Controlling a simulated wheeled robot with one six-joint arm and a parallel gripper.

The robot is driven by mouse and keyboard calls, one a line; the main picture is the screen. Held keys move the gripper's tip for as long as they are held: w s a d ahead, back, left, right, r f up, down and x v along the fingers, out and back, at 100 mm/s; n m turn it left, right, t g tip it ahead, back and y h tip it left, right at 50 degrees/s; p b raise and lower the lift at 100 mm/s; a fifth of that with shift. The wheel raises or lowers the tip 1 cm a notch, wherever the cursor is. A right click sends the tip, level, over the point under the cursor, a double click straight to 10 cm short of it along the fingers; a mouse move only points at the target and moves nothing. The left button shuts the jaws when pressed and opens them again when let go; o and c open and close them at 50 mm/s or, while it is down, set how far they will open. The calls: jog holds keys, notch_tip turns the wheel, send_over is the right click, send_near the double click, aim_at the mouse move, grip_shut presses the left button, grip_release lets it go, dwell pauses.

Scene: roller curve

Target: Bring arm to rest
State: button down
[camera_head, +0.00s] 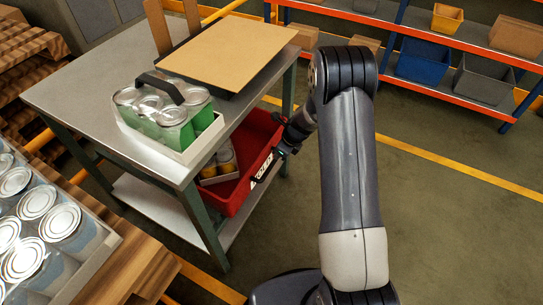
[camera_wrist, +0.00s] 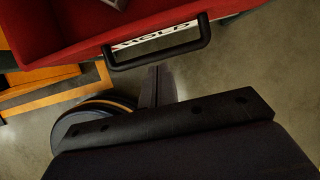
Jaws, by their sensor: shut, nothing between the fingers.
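My gripper (camera_head: 272,166) is at the end of my arm, low beside the front of a red bin (camera_head: 240,192) on the table's lower level. In the wrist view its fingers (camera_wrist: 158,72) are together and empty. They point toward the black handle (camera_wrist: 160,60) on the bin's front. They look close below the handle in that picture; I cannot tell whether they touch it. A white label (camera_wrist: 152,38) with dark letters shows behind the handle. My arm hides part of the floor to the right.
The metal table (camera_head: 70,95) carries a caddy of cans (camera_head: 165,110) and a brown board (camera_head: 230,52). A tray of cans (camera_head: 40,235) stands at lower left. Orange shelving (camera_head: 440,88) with bins is at the back right. The floor (camera_head: 450,230) to the right is clear.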

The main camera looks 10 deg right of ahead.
jog(key=p+v, duration=0.1)
jog(key=v, duration=0.6)
jog(key=shift+s+f, duration=0.1)
jog(key=shift+f, duration=0.05)
jog(key=b, duration=0.2)
send_near(262, 159)
jog(key=f, duration=0.1)
jog(key=s+d+f, duration=0.1)
jog(key=f, duration=0.1)
jog(key=d+f, duration=0.1)
jog(key=shift+s+f, duration=0.25)
jog(key=shift+f, duration=0.05)
jog(key=shift+w+a+f, duration=0.1)
jog(key=shift+w+a, duration=0.6)
jog(key=shift+a, duration=0.2)
jog(key=shift+w+a+f, duration=0.1)
jog(key=shift+w+a, duration=0.55)
jog(key=shift+a, duration=0.25)
